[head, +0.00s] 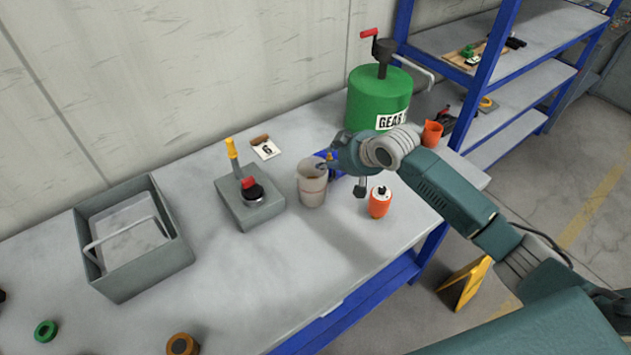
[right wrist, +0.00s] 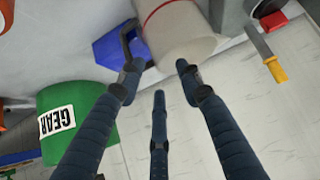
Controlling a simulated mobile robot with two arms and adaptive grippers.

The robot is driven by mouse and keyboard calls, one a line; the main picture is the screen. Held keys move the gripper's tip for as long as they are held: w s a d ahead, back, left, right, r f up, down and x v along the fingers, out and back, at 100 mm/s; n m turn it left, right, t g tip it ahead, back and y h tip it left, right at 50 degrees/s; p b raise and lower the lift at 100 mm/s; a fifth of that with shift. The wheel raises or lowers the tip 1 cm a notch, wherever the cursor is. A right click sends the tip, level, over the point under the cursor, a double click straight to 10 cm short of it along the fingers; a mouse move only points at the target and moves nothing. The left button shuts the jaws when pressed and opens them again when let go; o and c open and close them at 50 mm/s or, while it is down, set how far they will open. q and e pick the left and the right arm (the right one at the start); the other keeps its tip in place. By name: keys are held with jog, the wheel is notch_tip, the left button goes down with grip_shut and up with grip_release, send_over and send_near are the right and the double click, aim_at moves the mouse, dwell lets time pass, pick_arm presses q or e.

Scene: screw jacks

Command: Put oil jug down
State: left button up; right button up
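A beige jug (head: 312,184), which I take for the oil jug, stands upright on the grey workbench (head: 240,300). It also shows at the top of the right wrist view (right wrist: 185,35), with a red line around it. My right gripper (head: 330,163) is beside the jug's rim, on its right side. In the right wrist view its fingers (right wrist: 158,75) are spread, with an empty gap between them and the jug beyond their tips. Whether a fingertip touches the jug is unclear. My left gripper is not in view.
A blue item (right wrist: 108,50) is close beside the jug. An orange bottle (head: 380,202) and green gear oil drum (head: 376,100) are to the right. A grey block with a red-and-black knob (head: 240,210) and a grey bin (head: 135,283) are left.

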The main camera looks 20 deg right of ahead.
jog(key=p+x, duration=0.1)
jog(key=x, duration=0.3)
jog(key=shift+p, duration=0.3)
jog(key=shift+w+a+f, duration=0.15)
jog(key=shift+w+f, duration=0.1)
jog(key=shift+c, duration=0.2)
jog(key=shift+s+r, duration=0.1)
grip_shut()
jog(key=shift+r, duration=0.15)
